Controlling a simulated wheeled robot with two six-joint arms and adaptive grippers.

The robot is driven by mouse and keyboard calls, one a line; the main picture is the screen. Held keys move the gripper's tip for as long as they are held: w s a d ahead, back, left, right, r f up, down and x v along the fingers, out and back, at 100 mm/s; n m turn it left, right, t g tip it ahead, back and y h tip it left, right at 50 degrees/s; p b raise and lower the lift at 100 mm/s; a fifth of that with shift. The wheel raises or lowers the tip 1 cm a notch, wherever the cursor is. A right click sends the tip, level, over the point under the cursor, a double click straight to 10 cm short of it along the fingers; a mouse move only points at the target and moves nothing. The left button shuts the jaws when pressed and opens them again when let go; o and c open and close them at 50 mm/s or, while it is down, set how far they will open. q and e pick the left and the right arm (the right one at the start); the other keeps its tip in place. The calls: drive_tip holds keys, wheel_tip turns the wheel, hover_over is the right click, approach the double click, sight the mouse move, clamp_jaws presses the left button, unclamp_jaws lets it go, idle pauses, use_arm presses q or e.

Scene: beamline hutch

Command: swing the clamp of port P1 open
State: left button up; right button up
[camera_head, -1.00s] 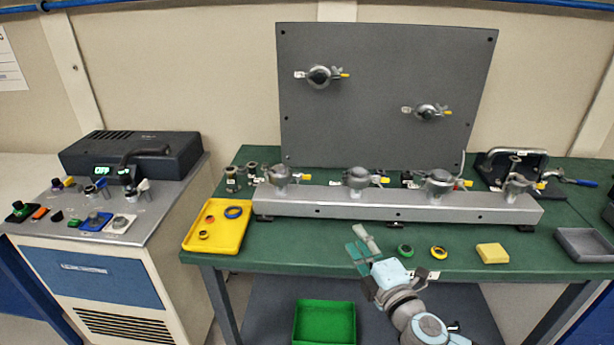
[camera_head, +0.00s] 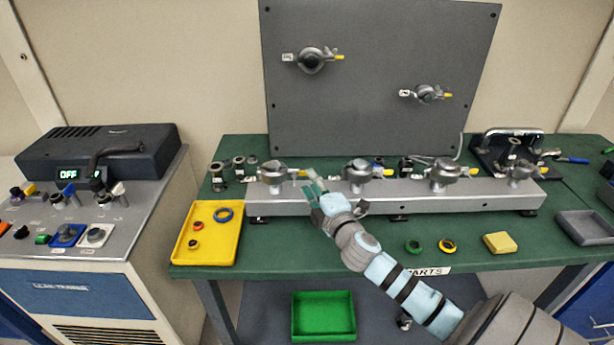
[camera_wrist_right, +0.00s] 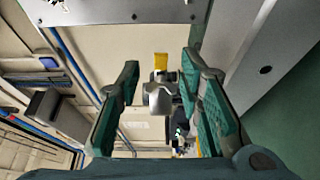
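A row of several round grey clamps with yellow-tipped handles sits on the metal rail (camera_head: 400,199). The labels are too small to read, so I cannot tell which is port P1. The leftmost clamp (camera_head: 272,174) is nearest to my right gripper (camera_head: 311,185), which is just right of it at its yellow tip. In the right wrist view my right gripper (camera_wrist_right: 160,72) is open. A metal fitting (camera_wrist_right: 160,96) with a yellow tip (camera_wrist_right: 161,62) shows between the fingers; contact is not visible. My left gripper is not in view.
A grey upright panel (camera_head: 375,120) with two more clamps stands behind. A green bin (camera_head: 323,338) is below.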

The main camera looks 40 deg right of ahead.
sight(304, 175)
drive_tip(key=x, duration=0.3)
drive_tip(key=shift+w+a+f, duration=0.1)
drive_tip(key=shift+w+a, duration=0.05)
drive_tip(key=shift+w, duration=0.05)
drive_tip(key=shift+s, duration=0.25)
drive_tip(key=shift+c, duration=0.4)
drive_tip(key=shift+w, duration=0.1)
clamp_jaws()
